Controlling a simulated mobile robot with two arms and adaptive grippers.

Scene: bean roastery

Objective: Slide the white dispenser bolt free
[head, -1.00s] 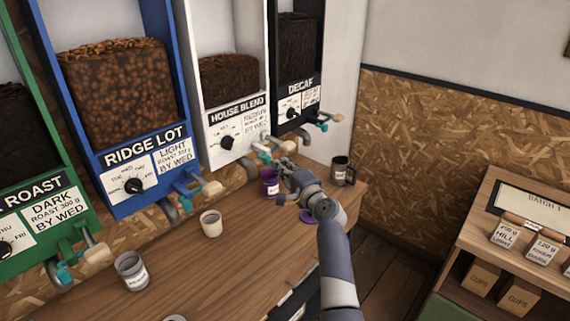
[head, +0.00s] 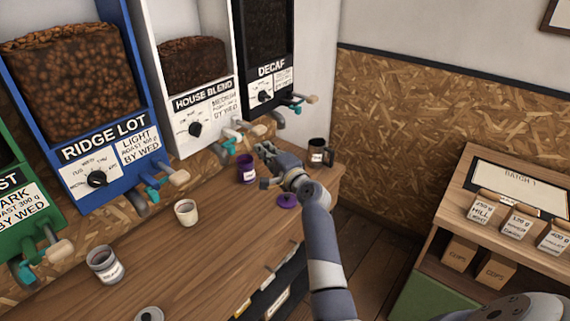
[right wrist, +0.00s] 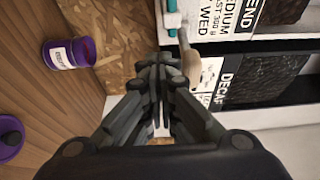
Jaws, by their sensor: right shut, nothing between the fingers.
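The white House Blend dispenser (head: 203,112) stands between the blue and black ones in the head view. Its bolt has teal parts (head: 228,143) and a pale knob (head: 258,130) sticking out at the lower front. My right gripper (head: 263,152) is just below and in front of that knob, shut and empty. In the right wrist view the shut fingertips (right wrist: 160,64) appear close beside a pale knob (right wrist: 190,68); I cannot tell whether they touch. The white and teal bolt part (right wrist: 172,20) shows above them. My left gripper is not in view.
A purple cup (head: 247,170), its purple lid (head: 287,201), a dark mug (head: 318,153) and a cream cup (head: 186,212) stand on the wooden counter (head: 190,270). The black Decaf dispenser (head: 270,70) is close on the right. A shelf (head: 460,215) stands further right.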

